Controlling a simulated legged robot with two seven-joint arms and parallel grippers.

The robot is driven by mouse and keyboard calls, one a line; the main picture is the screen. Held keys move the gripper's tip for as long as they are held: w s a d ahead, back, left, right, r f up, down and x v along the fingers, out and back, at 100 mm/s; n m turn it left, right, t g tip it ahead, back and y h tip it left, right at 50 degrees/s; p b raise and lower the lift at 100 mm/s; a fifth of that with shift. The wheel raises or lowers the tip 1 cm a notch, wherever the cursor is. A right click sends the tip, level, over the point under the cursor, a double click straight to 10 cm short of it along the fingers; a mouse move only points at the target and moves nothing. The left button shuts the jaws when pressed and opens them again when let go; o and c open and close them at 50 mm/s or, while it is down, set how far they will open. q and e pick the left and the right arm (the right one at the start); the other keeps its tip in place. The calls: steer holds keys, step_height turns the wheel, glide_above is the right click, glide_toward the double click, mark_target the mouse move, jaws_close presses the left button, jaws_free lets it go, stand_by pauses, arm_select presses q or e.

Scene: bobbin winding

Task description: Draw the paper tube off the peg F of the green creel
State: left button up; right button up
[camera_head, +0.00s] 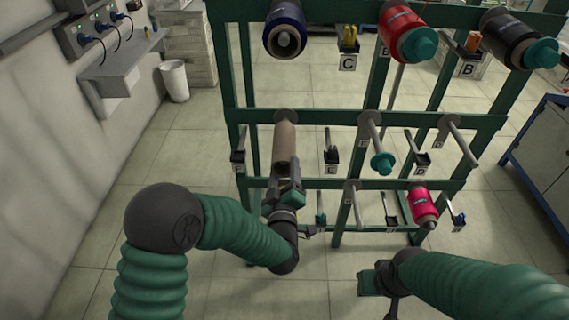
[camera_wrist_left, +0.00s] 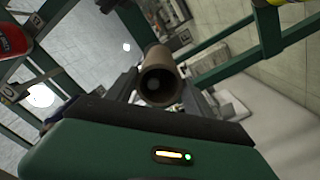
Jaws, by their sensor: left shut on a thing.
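The brown paper tube (camera_head: 285,138) sits at the left of the middle rail of the green creel (camera_head: 330,116), its far end at a round grey disc on the rail. My left gripper (camera_head: 287,172) is shut on the near end of the tube. In the left wrist view the open tube end (camera_wrist_left: 158,85) faces me between the fingers, with a pale round spot inside it that may be the peg's tip. The peg is otherwise hidden by the tube. My right gripper (camera_head: 372,281) is low at the right, apart from the creel; its jaws are unclear.
Blue, red and black spools (camera_head: 286,28) hang on the top rail. Bare pegs (camera_head: 461,140), a teal-capped peg (camera_head: 379,150) and a pink spool (camera_head: 423,208) are to the right. A wall shelf (camera_head: 128,72) and white bin (camera_head: 174,80) stand left. Floor in front is clear.

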arm_select(q)
steer(key=s, duration=0.9)
steer(key=s+p, duration=0.5)
steer(key=s, duration=0.4)
steer(key=shift+s+p, duration=0.4)
